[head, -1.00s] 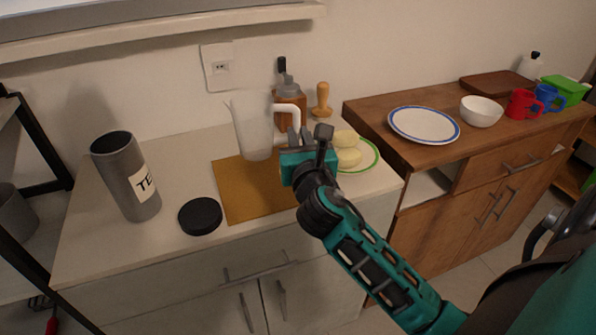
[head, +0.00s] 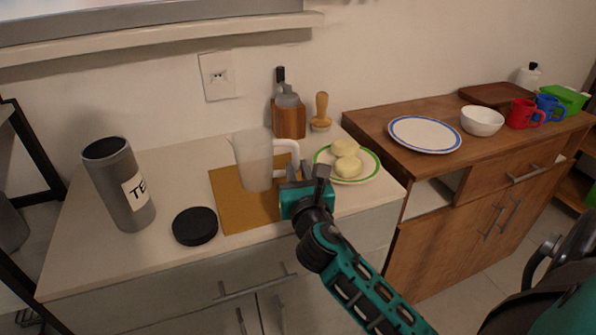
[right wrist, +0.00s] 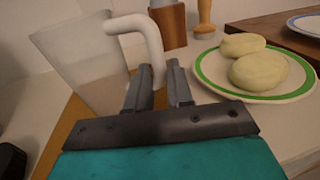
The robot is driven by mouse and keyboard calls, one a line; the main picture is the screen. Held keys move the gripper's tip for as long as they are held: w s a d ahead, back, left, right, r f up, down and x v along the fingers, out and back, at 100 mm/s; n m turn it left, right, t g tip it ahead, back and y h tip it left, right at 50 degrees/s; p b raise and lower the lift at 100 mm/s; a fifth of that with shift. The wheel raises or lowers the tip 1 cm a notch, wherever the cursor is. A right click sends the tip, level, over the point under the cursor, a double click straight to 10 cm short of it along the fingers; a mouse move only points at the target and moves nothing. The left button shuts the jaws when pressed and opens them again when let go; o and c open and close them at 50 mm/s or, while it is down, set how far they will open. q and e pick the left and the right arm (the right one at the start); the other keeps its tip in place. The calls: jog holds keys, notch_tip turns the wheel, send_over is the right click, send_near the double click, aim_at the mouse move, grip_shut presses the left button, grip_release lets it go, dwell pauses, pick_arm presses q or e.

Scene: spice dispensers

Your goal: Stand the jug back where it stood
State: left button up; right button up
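The jug (head: 254,163) is translucent grey with a white handle (head: 291,147) on its right. It is upright over the brown mat (head: 243,212); I cannot tell whether its base touches the mat or is just above it. My right gripper (head: 304,172) is at the lower part of the handle. In the right wrist view, the fingers (right wrist: 160,84) sit on both sides of the white handle (right wrist: 148,42), close against it, with the jug (right wrist: 85,68) to the left. The jug's base is cut off there. My left gripper is not in view.
A grey tea canister (head: 122,185) and black lid (head: 195,226) stand left of the mat. A green-rimmed plate (head: 368,174) with pale round items is close right of my gripper. A wooden block (head: 289,118) and wooden tamper (head: 321,112) stand behind. The mat's front is clear.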

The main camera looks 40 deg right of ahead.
jog(key=o, duration=0.3)
jog(key=shift+r, duration=0.3)
jog(key=v, duration=1.2)
